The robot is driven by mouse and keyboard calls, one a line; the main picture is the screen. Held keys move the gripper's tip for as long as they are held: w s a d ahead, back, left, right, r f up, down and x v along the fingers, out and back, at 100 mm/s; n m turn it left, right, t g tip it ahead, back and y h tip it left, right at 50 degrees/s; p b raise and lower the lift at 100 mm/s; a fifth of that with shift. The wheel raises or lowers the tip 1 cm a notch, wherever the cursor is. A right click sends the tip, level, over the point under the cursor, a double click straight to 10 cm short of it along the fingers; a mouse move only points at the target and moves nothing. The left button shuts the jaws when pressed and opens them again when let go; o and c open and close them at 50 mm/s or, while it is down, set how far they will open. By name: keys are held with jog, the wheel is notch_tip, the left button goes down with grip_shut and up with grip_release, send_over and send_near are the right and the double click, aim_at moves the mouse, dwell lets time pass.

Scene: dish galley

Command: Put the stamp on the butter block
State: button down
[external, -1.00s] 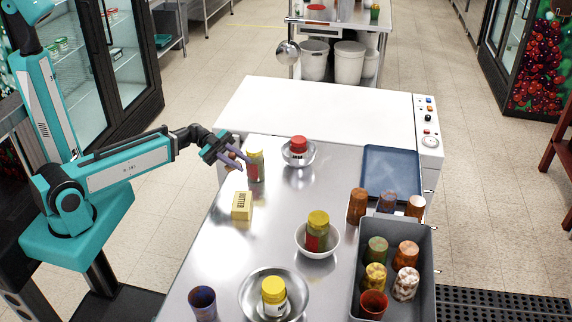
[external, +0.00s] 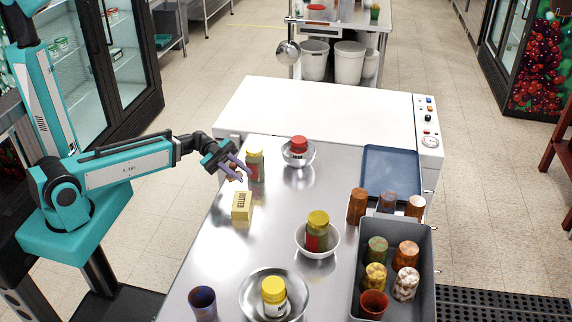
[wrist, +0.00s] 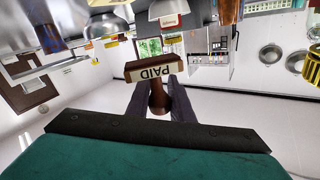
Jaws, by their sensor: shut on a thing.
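The stamp (wrist: 155,70) has a brown wooden body and a pale face reading PAID. It shows in the wrist view, its handle between the two fingers of my gripper (wrist: 157,100). In the external view my gripper (external: 238,172) is shut on the stamp, above the table's left edge; the stamp is small and hard to make out there. The yellow butter block (external: 242,206), marked BUTTER, lies on the steel table just below my gripper in the picture. The stamp is apart from the butter.
A yellow-lidded jar (external: 256,165) stands close behind my gripper. A bowl with a red-lidded jar (external: 298,145) is farther back. Bowls with yellow-lidded jars (external: 318,222) and a dark cup (external: 202,303) stand nearer. A grey bin (external: 427,275) of cups and a blue tray (external: 391,170) are right.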

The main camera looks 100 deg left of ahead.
jog(key=shift+f+p, duration=0.45)
jog(key=shift+f, duration=1.05)
jog(key=shift+f+p, duration=0.7)
jog(key=shift+f, duration=1.05)
jog(key=shift+f, duration=0.1)
jog(key=c, duration=1.6)
grip_release()
jog(key=shift+o, duration=0.2)
jog(key=shift+s+a+b, duration=0.35)
jog(key=shift+s+b, duration=0.1)
jog(key=shift+s, duration=0.05)
jog(key=b+v, duration=0.4)
jog(key=v, duration=0.5)
jog(key=shift+a, duration=0.15)
jog(key=shift+b+v, duration=0.5)
jog(key=shift+v, duration=0.3)
